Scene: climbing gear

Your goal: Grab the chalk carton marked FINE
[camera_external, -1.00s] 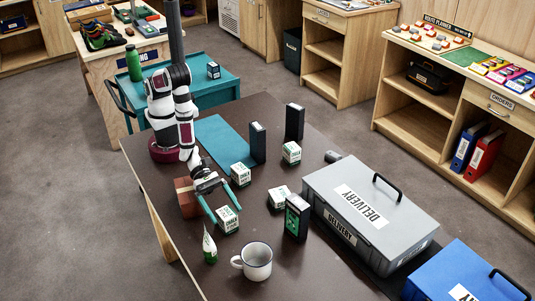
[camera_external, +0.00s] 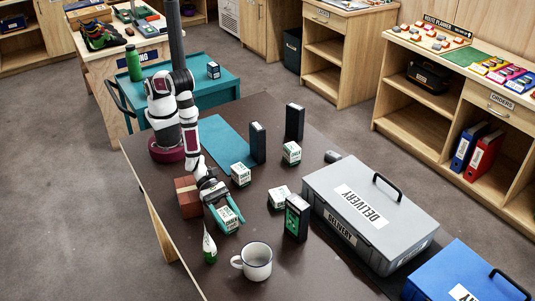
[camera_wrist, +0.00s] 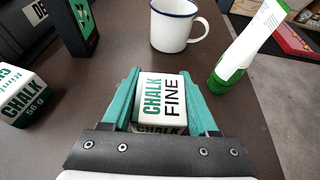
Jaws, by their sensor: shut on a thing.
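The chalk carton marked FINE (camera_wrist: 162,96) is white with green and black lettering. In the wrist view it sits between the two teal fingers of my gripper (camera_wrist: 165,102), which are shut on its sides. In the external view the carton (camera_external: 227,219) is at the table's front left, with my gripper (camera_external: 226,213) around it. Whether it is still resting on the table I cannot tell. Another chalk carton (camera_wrist: 20,95), marked 56 g, lies at the left of the wrist view, apart from my gripper.
A white mug (camera_external: 256,261) and a white-green tube (camera_external: 209,246) stand close by. Several similar cartons and black boxes (camera_external: 297,217) stand behind. A grey DELIVERY case (camera_external: 390,215) takes up the table's right.

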